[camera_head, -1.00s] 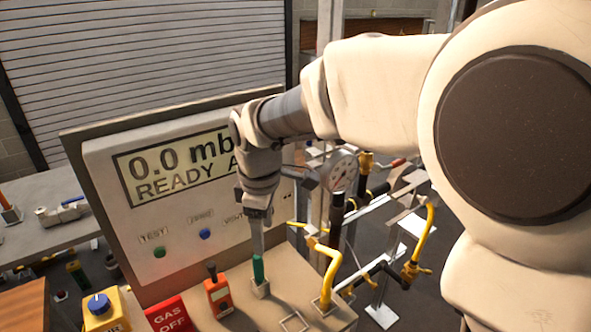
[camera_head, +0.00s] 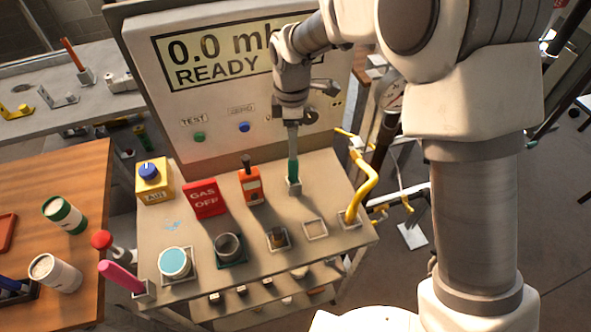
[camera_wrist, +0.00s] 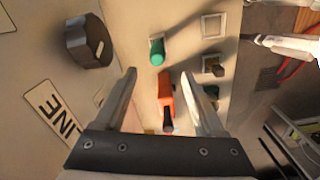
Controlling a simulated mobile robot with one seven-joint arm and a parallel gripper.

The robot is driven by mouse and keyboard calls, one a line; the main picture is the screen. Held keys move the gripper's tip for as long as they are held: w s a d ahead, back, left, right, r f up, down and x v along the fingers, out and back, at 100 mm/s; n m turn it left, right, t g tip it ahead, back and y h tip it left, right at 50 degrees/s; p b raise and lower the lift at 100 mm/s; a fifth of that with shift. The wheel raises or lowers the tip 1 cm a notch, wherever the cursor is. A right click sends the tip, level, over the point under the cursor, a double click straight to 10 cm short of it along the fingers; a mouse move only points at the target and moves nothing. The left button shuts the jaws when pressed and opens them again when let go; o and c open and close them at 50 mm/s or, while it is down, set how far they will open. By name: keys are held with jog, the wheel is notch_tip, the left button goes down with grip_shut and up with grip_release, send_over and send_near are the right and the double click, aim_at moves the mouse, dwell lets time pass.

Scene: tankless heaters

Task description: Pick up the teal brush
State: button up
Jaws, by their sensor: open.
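The teal brush (camera_head: 293,171) stands upright in a small pale square holder on the console's top, below the display. Only its teal end shows clearly. My gripper (camera_head: 292,153) points down at its top in the head view, and I cannot tell there whether they touch. In the wrist view the teal brush (camera_wrist: 157,52) lies beyond the fingertips of my gripper (camera_wrist: 163,78), within the width between them. The fingers are wide apart with nothing held between them.
An orange device (camera_head: 250,187) stands just left of the brush, and a red GAS OFF block (camera_head: 206,198) is further left. A yellow bent pipe (camera_head: 365,185) rises at the right. The display panel (camera_head: 215,85) stands close behind. An empty square holder (camera_head: 315,229) is in front.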

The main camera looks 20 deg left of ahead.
aim_at(293, 172)
notch_tip(293, 172, down, 8)
jog(key=shift+r+p, duration=0.15)
jog(key=shift+p, duration=0.2)
jog(key=shift+w+f+p, duration=0.15)
jog(key=shift+f+p, duration=0.2)
jog(key=shift+f, duration=1.05)
jog(key=shift+w+f+p, duration=0.15)
jog(key=shift+f+p, duration=0.15)
jog(key=shift+f, duration=1.1)
grip_shut()
